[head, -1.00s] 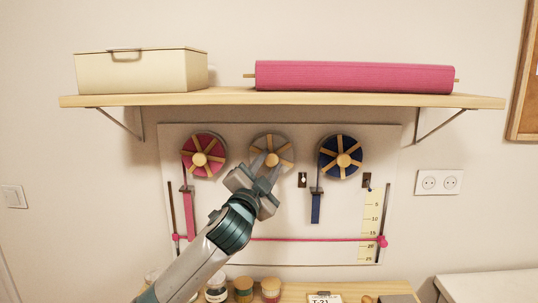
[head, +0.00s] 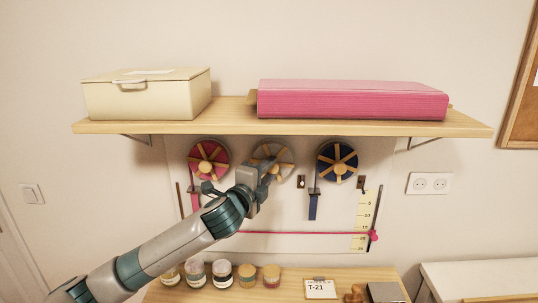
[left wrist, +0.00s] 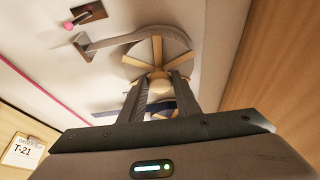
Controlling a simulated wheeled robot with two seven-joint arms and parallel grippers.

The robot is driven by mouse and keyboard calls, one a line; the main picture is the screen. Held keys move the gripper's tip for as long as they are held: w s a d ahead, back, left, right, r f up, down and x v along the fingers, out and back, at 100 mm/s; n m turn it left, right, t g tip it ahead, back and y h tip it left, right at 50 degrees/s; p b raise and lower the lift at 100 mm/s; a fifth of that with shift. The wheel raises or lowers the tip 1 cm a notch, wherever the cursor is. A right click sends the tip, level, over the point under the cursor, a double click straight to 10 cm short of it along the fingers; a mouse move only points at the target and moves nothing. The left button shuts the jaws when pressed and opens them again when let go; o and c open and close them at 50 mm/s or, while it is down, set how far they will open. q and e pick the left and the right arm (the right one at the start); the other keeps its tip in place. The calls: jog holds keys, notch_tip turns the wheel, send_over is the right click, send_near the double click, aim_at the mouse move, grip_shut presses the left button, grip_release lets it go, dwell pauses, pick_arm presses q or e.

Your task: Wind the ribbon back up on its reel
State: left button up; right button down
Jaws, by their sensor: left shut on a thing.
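Three reels hang on the wall board: pink (head: 208,160), grey (head: 285,158) and blue (head: 337,161), each with wooden spokes and a round hub knob. My left gripper (head: 268,170) is at the grey middle reel and partly covers it. In the left wrist view its fingers (left wrist: 159,84) close on the grey reel's hub knob (left wrist: 158,92). A grey ribbon strip (left wrist: 115,42) runs off that reel to a small bracket; my arm hides it in the head view. Pink ribbon (head: 195,202) and blue ribbon (head: 313,208) hang below their reels. My right gripper is out of view.
A shelf (head: 235,127) juts out above the reels, holding a cream box (head: 150,98) and a pink bolt (head: 350,101). A pink line (head: 300,233) crosses the lower board beside a yellow scale (head: 359,220). Several jars (head: 221,274) and a T-21 card (head: 320,289) stand below.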

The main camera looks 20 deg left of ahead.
pick_arm(q)
jog(key=m+g+y, duration=0.1)
jog(key=m, duration=0.1)
jog(key=m+g+p, duration=0.1)
jog(key=m, duration=0.2)
jog(key=m+g+y+p, duration=0.1)
jog(key=m, duration=0.2)
jog(key=shift+d+r+y, duration=0.15)
jog(key=shift+r+y, duration=0.15)
jog(key=shift+r, duration=0.1)
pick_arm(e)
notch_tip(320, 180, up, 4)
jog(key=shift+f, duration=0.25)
pick_arm(q)
jog(key=shift+g, duration=0.3)
jog(key=o, duration=1)
jog(key=shift+w, duration=0.1)
jog(key=shift+o, duration=0.2)
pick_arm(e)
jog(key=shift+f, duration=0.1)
pick_arm(q)
jog(key=shift+s+r+b, duration=0.15)
jog(key=shift+s+b, duration=0.15)
jog(key=shift+s, duration=0.4)
jog(key=b+v, duration=0.5)
jog(key=v, duration=1.1)
jog(key=shift+b, duration=0.35)
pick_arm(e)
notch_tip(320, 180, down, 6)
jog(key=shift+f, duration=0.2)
